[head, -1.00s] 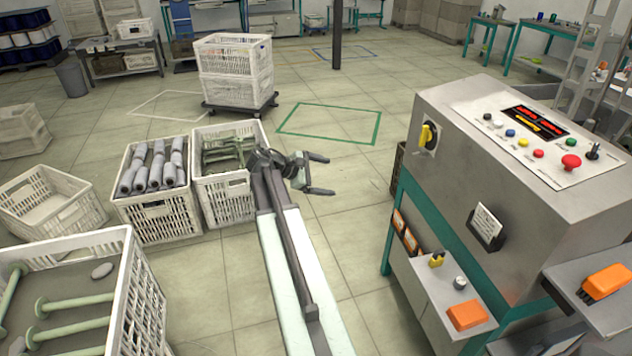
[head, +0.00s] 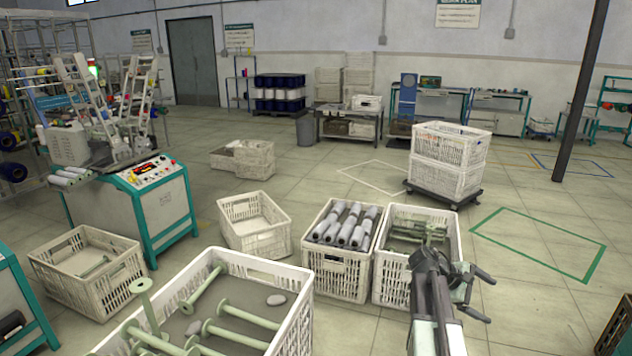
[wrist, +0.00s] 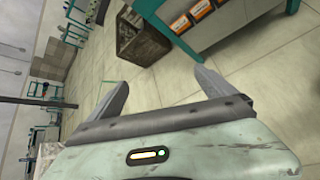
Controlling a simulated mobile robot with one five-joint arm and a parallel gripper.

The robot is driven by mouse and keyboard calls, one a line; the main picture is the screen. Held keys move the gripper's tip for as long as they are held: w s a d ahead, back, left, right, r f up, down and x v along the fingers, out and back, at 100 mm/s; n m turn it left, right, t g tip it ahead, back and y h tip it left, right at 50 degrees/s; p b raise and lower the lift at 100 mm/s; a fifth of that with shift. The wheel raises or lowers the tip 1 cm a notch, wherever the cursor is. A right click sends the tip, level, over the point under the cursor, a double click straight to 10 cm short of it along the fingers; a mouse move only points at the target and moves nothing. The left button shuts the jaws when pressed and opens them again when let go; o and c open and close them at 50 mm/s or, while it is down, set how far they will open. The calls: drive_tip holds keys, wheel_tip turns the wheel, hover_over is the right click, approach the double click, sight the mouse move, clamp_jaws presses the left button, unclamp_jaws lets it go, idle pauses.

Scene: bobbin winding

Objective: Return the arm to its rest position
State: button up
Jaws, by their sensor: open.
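My gripper (head: 480,295) is at the lower right of the head view, at the end of my arm, in front of the crate of green bobbins. Its two fingers are spread apart with nothing between them. In the wrist view the open fingers (wrist: 160,95) point out over bare floor, with a machine stand with orange boxes (wrist: 215,20) and a dark-sided crate (wrist: 140,45) beyond.
A crate of grey rolls (head: 314,272) and a crate of green bobbins (head: 456,250) stand by my arm. A large crate (head: 300,320) holds loose bobbins at the front. Stacked crates (head: 483,165) sit on a dolly behind. The green-marked floor area (head: 545,245) is empty.

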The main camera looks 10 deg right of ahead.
drive_tip(key=w+a+f+n+t+y, duration=0.1)
drive_tip(key=w+a+f+t+y, duration=0.15)
drive_tip(key=a, duration=1.15)
drive_tip(key=w+a+f+t+y, duration=0.15)
drive_tip(key=w+a+f, duration=0.25)
drive_tip(key=a, duration=1)
drive_tip(key=s+a+f+m+y, duration=0.2)
drive_tip(key=s+a+m+y, duration=0.15)
drive_tip(key=a, duration=0.65)
drive_tip(key=s+a+f+m+y, duration=0.2)
drive_tip(key=s+a+m+y, duration=0.15)
drive_tip(key=a, duration=0.55)
wheel_tip(320, 180, up, 18)
drive_tip(key=w+m+p, duration=0.1)
drive_tip(key=p, duration=1.7)
drive_tip(key=shift+r+g+p, duration=0.25)
drive_tip(key=shift+g+p, duration=0.05)
drive_tip(key=shift+p, duration=0.05)
